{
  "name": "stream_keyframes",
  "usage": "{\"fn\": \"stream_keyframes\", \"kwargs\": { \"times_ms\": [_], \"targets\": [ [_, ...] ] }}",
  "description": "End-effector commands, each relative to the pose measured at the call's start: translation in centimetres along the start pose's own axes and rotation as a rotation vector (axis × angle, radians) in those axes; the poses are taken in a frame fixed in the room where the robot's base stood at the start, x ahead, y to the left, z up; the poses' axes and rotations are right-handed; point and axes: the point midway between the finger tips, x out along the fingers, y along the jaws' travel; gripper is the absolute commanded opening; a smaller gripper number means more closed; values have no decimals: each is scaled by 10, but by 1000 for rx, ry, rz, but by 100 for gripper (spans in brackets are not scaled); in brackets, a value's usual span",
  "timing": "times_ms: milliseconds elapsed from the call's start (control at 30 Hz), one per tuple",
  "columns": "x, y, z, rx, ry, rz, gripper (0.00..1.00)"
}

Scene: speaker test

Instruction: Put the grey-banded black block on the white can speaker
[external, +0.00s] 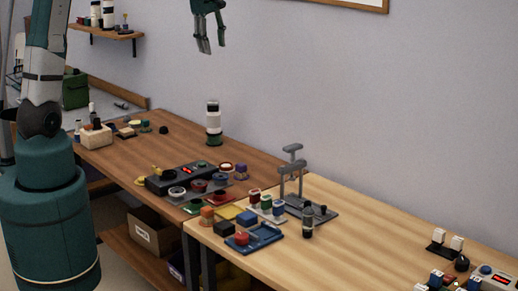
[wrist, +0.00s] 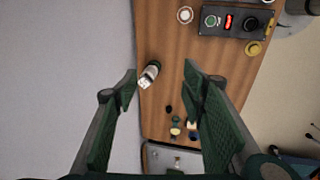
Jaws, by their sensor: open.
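A white can (external: 213,122) with dark bands and a green foot stands upright near the back edge of the brown table, and it looks like the white can speaker. It also shows in the wrist view (wrist: 147,79), between my fingers but far below them. A small dark upright piece (external: 308,222) with a greyish band stands on the light wooden table; I cannot tell whether it is the grey-banded black block. My gripper (external: 210,47) is open and empty, high above the brown table, and its spread fingers frame the wrist view (wrist: 160,73).
A black control box (external: 180,178) with a red display and several coloured knobs lie mid-table. A grey stand (external: 292,178) rises beside a blue tray (external: 254,240). A small black piece (external: 163,129) lies left of the can. The wood around the can is clear.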

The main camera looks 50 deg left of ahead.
Motion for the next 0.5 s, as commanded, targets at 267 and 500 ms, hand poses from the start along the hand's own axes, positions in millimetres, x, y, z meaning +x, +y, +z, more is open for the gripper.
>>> {"fn": "stream_keyframes", "kwargs": {
  "times_ms": [267, 500],
  "targets": [
    [-39, -40, 38, 203, 11, 54, 41],
    [-64, -78, 68, 379, 26, 99, 41]
  ]
}}
